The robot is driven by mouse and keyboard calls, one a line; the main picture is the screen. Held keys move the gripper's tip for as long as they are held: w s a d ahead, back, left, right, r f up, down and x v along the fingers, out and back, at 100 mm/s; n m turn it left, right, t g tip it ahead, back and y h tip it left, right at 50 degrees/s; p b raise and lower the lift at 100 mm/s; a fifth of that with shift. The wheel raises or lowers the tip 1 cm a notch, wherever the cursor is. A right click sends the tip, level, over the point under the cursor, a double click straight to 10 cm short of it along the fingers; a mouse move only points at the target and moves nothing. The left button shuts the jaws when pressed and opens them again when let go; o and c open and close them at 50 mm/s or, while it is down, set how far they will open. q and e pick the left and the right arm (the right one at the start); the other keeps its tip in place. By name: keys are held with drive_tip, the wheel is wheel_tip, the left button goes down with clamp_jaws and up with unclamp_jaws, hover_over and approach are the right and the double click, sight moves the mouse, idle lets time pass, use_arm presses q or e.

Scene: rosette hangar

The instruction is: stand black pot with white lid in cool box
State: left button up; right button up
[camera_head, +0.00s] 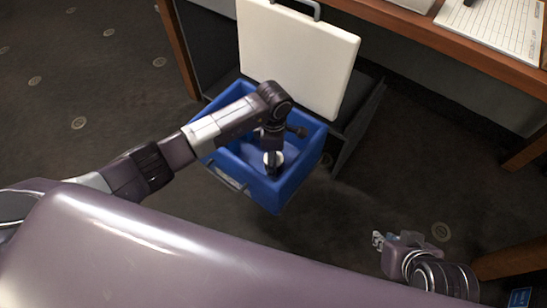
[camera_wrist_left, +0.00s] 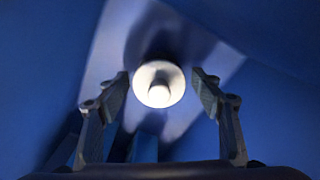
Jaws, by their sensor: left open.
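The pot's round white lid with its knob (camera_wrist_left: 158,84) faces the camera in the left wrist view. It also shows as a small white patch inside the blue cool box (camera_head: 302,172) in the head view. The pot's black body is hidden or lost in shadow. My left gripper (camera_wrist_left: 160,80) is open, one finger on each side of the lid with gaps visible, and reaches down into the box. My right gripper (camera_head: 378,241) is low at the right, away from the box; its jaw opening is too small to judge.
The cool box's cream lid (camera_head: 297,55) stands upright behind the box. A wooden-edged desk (camera_head: 450,42) with a paper sheet (camera_head: 497,22) is at the upper right. Dark carpet (camera_head: 85,80) is clear at the left.

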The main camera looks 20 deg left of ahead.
use_arm(q)
wheel_tip(320, 180, up, 6)
drive_tip(key=shift+w+f+p, duration=0.1)
drive_tip(key=shift+f+p, duration=0.1)
drive_tip(key=shift+p, duration=0.5)
drive_tip(key=shift+r+p, duration=0.55)
drive_tip(key=shift+r, duration=2.6)
use_arm(e)
drive_tip(key=shift+s+d+r+g+h, duration=0.15)
drive_tip(key=shift+s+d+g, duration=0.15)
drive_tip(key=shift+s, duration=0.55)
drive_tip(key=shift+s+d+r+g+h, duration=0.1)
drive_tip(key=shift+s+d+g, duration=0.1)
drive_tip(key=shift+s+g, duration=0.45)
drive_tip(key=shift+s+d+r+g+h, duration=0.15)
drive_tip(key=shift+s+d, duration=0.1)
drive_tip(key=shift+s, duration=0.8)
